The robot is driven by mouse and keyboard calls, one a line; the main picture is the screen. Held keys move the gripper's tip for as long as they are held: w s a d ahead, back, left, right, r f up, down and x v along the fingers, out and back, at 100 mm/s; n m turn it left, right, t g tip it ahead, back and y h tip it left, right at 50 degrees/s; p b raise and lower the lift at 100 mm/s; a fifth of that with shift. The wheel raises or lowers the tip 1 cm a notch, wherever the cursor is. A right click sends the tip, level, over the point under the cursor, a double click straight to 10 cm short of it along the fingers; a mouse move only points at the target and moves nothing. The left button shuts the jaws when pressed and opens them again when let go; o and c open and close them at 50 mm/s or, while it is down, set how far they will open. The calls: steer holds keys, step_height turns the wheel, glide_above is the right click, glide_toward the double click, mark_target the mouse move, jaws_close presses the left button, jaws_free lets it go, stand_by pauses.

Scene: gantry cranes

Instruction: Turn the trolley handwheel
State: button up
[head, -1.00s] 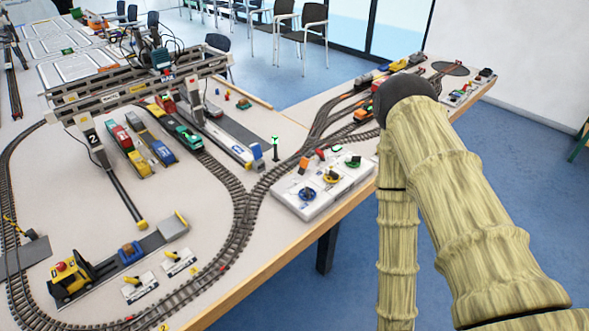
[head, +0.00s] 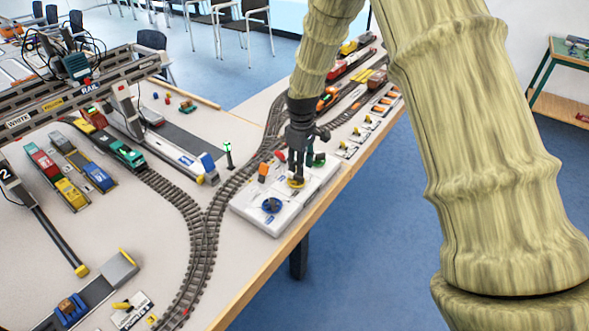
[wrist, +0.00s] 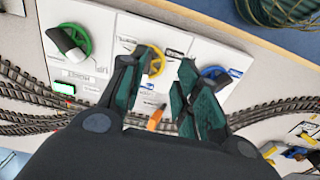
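A white control panel (head: 285,216) lies at the table's front edge. It carries a blue handwheel (head: 271,205), a yellow handwheel (head: 295,184) and a green one (wrist: 84,42), which shows best in the wrist view. I cannot read for certain which wheel is labelled trolley. My gripper (head: 297,168) points down over the yellow handwheel, close to it. In the wrist view my gripper (wrist: 165,66) has its two fingers apart, with the yellow handwheel (wrist: 158,62) partly hidden by the left finger. The blue handwheel (wrist: 217,74) lies just right of the right finger.
An orange lever (head: 263,170) stands on the panel beside the wheels. Curved track (head: 205,235) runs left of the panel. A green signal post (head: 228,158) stands behind it. More small control plates (head: 362,133) lie to the right along the table edge.

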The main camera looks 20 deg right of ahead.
mark_target(296, 179)
step_height(296, 179, up, 3)
steer(key=w, duration=0.3)
steer(key=shift+s+f+p, duration=0.15)
steer(key=shift+f+p, duration=1.15)
steer(key=shift+f, duration=3.85)
jaws_close()
